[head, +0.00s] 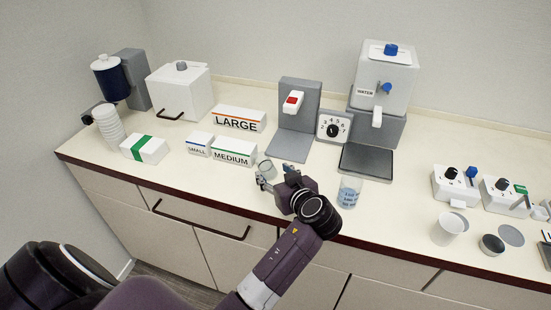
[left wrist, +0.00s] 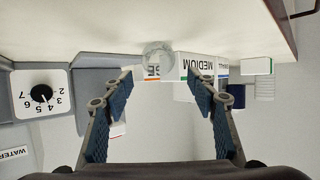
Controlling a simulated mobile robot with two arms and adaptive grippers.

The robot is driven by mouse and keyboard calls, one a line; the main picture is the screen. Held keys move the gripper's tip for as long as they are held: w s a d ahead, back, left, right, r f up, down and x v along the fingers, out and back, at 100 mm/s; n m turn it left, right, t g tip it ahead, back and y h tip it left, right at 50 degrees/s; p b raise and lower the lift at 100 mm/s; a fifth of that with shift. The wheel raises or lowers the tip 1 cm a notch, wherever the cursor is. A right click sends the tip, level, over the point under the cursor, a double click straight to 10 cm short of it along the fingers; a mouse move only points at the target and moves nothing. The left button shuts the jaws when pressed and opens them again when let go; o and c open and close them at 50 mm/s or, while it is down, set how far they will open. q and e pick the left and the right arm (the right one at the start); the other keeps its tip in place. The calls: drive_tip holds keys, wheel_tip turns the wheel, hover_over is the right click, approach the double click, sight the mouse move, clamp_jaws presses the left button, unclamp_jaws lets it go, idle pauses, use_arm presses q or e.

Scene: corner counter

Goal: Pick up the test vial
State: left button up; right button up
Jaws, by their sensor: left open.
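A small clear glass vessel (head: 266,167), which looks like the test vial, stands on the counter just beyond my left gripper (head: 275,179) in the head view. The gripper partly overlaps its lower part there. In the left wrist view, which is upside down, the clear vial (left wrist: 157,50) shows ahead, between the lines of the two fingers. My left gripper (left wrist: 160,76) is open and empty, with its fingers spread wide. Whether the fingertips reach the vial's sides is hard to tell. My right gripper is in neither view.
A clear beaker with blue print (head: 349,191) stands right of my left gripper. Behind are the MEDIUM box (head: 233,153), LARGE box (head: 238,120), grey dispenser (head: 299,105) and dial (head: 333,128). A white cup (head: 447,230) stands farther right. The counter's left front is clear.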

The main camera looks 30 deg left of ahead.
sight(267, 168)
use_arm(q)
drive_tip(key=shift+w+a+f, duration=0.1)
drive_tip(key=shift+w+a, duration=0.15)
drive_tip(key=shift+w, duration=0.15)
drive_tip(key=shift+w+a+f, duration=0.1)
drive_tip(key=shift+w+a, duration=0.05)
drive_tip(key=shift+a, duration=0.15)
drive_tip(key=shift+w+a+f+p, duration=0.15)
drive_tip(key=shift+a+p, duration=0.3)
drive_tip(key=shift+a, duration=0.05)
drive_tip(key=shift+w+a+f+p, duration=0.1)
drive_tip(key=shift+a+f+p, duration=0.05)
drive_tip(key=shift+a+p, duration=0.3)
drive_tip(key=x, duration=0.2)
drive_tip(key=p+x, duration=0.1)
drive_tip(key=x, duration=0.1)
drive_tip(key=shift+w+d+f, duration=0.2)
drive_tip(key=shift+d+f, duration=0.05)
drive_tip(key=shift+d, duration=0.05)
drive_tip(key=c, duration=1.3)
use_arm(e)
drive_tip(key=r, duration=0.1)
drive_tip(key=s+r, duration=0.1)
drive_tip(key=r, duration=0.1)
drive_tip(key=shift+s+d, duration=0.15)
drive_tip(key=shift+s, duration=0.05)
